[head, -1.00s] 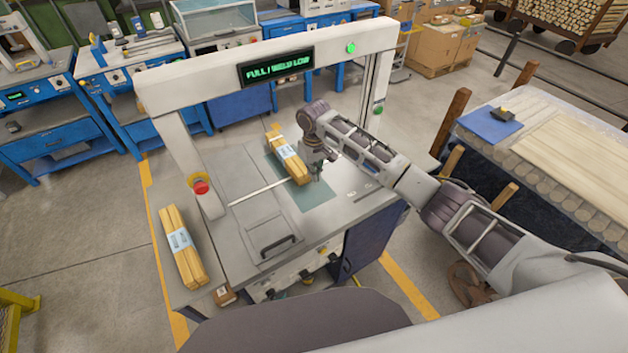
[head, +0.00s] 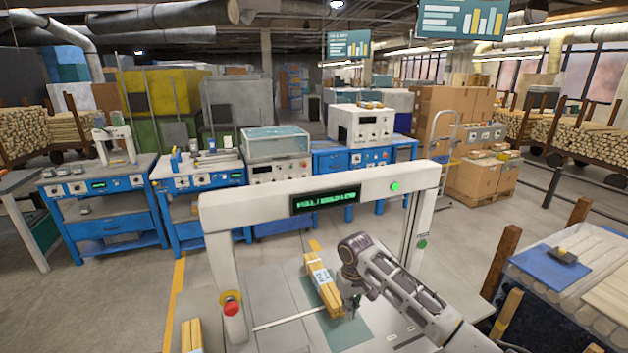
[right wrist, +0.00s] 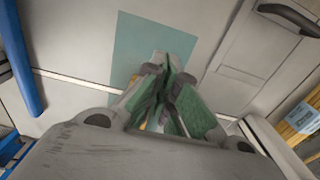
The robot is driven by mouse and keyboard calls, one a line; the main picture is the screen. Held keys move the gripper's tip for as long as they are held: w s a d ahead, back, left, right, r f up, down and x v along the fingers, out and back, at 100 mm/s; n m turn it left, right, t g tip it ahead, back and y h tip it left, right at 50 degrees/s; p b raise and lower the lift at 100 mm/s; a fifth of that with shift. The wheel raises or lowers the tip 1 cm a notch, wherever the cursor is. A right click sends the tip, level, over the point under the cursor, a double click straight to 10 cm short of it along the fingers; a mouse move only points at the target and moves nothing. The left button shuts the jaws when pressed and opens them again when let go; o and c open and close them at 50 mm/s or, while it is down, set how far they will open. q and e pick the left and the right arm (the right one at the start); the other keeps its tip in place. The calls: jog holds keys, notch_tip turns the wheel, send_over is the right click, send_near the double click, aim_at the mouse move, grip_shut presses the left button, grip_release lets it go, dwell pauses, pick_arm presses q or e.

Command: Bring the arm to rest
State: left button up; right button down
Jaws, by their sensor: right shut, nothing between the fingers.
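My right arm reaches in from the lower right in the head view. My right gripper (head: 352,306) points down over the green mat (head: 345,335) on the machine table, close beside a strapped bundle of wood sticks (head: 322,282). In the right wrist view the gripper (right wrist: 166,75) is shut, its green-padded fingers together with nothing held. The mat (right wrist: 150,40) lies beyond the fingertips. Part of the bundle is hidden behind the gripper in that view. My left gripper does not show.
A white frame (head: 250,206) with a lit display (head: 325,202) spans the table. A red stop button (head: 232,304) is on its left post. A second bundle (head: 192,336) lies at the lower left. A rack with a blue mat (head: 553,265) stands to the right.

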jog(key=shift+n+t+y, duration=0.3)
jog(key=shift+n+y, duration=0.2)
jog(key=shift+y, duration=0.2)
jog(key=s+a+f, duration=0.1)
jog(key=s, duration=0.1)
jog(key=s+a+f, duration=0.1)
jog(key=s, duration=0.1)
jog(key=s+a+f, duration=0.2)
jog(key=s, duration=0.1)
jog(key=shift+s+a+f, duration=0.1)
jog(key=shift+t+y, duration=0.4)
jog(key=s, duration=0.2)
jog(key=s+f, duration=0.1)
jog(key=s, duration=0.3)
jog(key=shift+s+a+f, duration=0.2)
jog(key=shift+s+f, duration=0.1)
jog(key=s+d+r+m+t+h, duration=0.2)
jog(key=s+d+r+m, duration=0.1)
jog(key=s+d, duration=1.25)
jog(key=s+f+g, duration=0.1)
jog(key=s+f, duration=0.2)
jog(key=f, duration=3.1)
jog(key=s+d+f, duration=0.2)
jog(key=s+f, duration=0.8)
jog(key=s, duration=0.1)
jog(key=s+d+f+g, duration=0.1)
jog(key=s+f, duration=0.8)
jog(key=s, duration=0.2)
jog(key=shift+s+d+f, duration=0.35)
